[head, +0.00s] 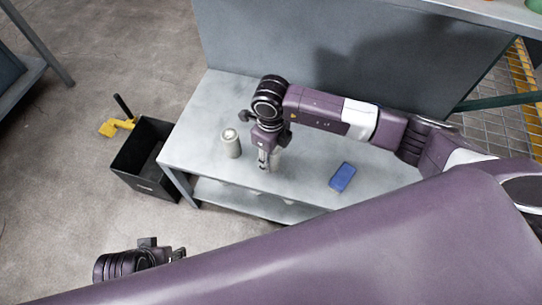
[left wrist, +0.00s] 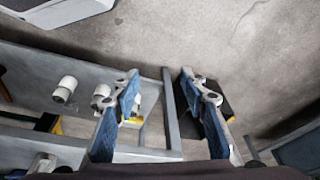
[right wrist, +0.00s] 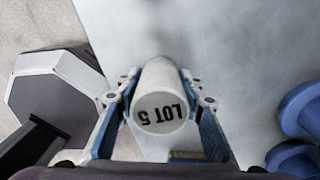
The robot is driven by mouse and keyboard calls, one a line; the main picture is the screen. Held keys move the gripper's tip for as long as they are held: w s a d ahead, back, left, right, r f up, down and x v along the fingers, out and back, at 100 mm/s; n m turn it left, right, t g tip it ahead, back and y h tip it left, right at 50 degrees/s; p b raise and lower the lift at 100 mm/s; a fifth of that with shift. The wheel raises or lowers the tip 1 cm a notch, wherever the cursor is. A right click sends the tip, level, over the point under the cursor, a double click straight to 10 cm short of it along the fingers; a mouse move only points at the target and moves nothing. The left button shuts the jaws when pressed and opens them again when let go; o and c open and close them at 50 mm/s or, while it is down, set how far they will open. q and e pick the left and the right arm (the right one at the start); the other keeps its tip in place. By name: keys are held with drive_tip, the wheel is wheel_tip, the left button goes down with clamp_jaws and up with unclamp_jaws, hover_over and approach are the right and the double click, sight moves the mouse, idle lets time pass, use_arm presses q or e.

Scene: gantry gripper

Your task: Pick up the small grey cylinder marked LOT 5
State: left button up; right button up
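The small grey cylinder marked LOT 5 (right wrist: 160,108) stands on the grey table (head: 205,110), its lettered end facing the camera in the right wrist view. In the head view it (head: 276,158) is partly hidden by my right gripper (head: 266,163), which points down at it. In the right wrist view the fingers of my right gripper (right wrist: 160,80) are apart, one on each side of the cylinder; I see no clear grip. My left gripper (head: 178,254) is low at the left, away from the table. In its wrist view its fingers (left wrist: 160,75) are apart and empty.
A second pale cylinder (head: 231,143) stands on the table just left of my right gripper. A blue box (head: 342,177) lies to the right. A black bin (head: 130,158) with a yellow item (head: 117,127) beside it stands on the floor left of the table. A grey panel rises behind.

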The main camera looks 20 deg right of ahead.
clamp_jaws()
drive_tip(key=shift+r, duration=0.15)
